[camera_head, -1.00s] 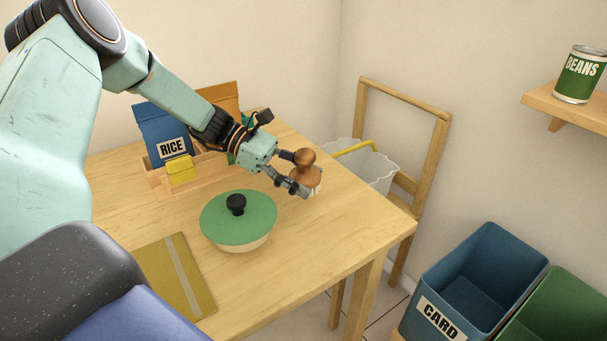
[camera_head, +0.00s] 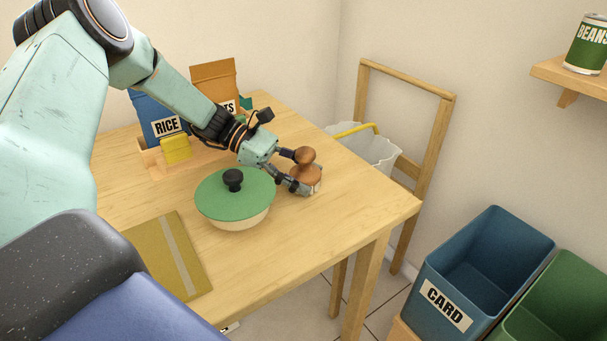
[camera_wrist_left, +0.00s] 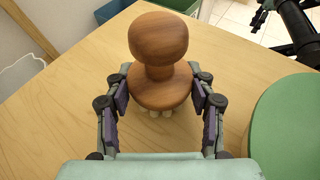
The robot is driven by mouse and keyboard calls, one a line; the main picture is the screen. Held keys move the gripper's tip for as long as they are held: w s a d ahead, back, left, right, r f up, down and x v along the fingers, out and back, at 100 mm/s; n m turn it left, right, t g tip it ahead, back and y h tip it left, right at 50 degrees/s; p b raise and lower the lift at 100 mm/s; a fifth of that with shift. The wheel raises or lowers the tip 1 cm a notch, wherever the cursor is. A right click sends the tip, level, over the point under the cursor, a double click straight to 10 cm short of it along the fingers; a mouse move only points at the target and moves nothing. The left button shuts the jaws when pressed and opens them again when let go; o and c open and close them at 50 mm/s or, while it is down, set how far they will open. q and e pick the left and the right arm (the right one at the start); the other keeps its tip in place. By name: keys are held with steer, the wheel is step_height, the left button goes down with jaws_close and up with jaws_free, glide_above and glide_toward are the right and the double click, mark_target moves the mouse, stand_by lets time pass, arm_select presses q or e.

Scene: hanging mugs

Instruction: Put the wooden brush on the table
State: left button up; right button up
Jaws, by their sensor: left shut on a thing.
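The wooden brush (camera_head: 305,172) has a round brown knob on a disc-shaped base with pale bristles below. It is upright at the right part of the wooden table (camera_head: 330,215). My left gripper (camera_head: 296,171) is shut on the brush, with one finger on each side of it. In the left wrist view the brush (camera_wrist_left: 158,62) stands between the two fingers of the gripper (camera_wrist_left: 162,98). The bristles are mostly hidden, and I cannot tell for sure whether they touch the tabletop.
A pot with a green lid (camera_head: 225,190) stands just left of the brush. A yellow notebook (camera_head: 165,250) lies at the front left. A wooden tray (camera_head: 152,160) holds bags at the back. A chair (camera_head: 440,130) and a white bin (camera_head: 375,150) are beyond the right edge.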

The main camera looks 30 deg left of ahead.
mark_target(303, 150)
arm_select(q)
steer(key=shift+f, duration=0.3)
steer(key=o, duration=1.3)
steer(key=shift+c, duration=0.2)
step_height(303, 150, up, 10)
steer(key=shift+r, duration=0.1)
steer(key=shift+f, duration=0.2)
step_height(303, 150, down, 10)
steer(key=shift+r, duration=0.4)
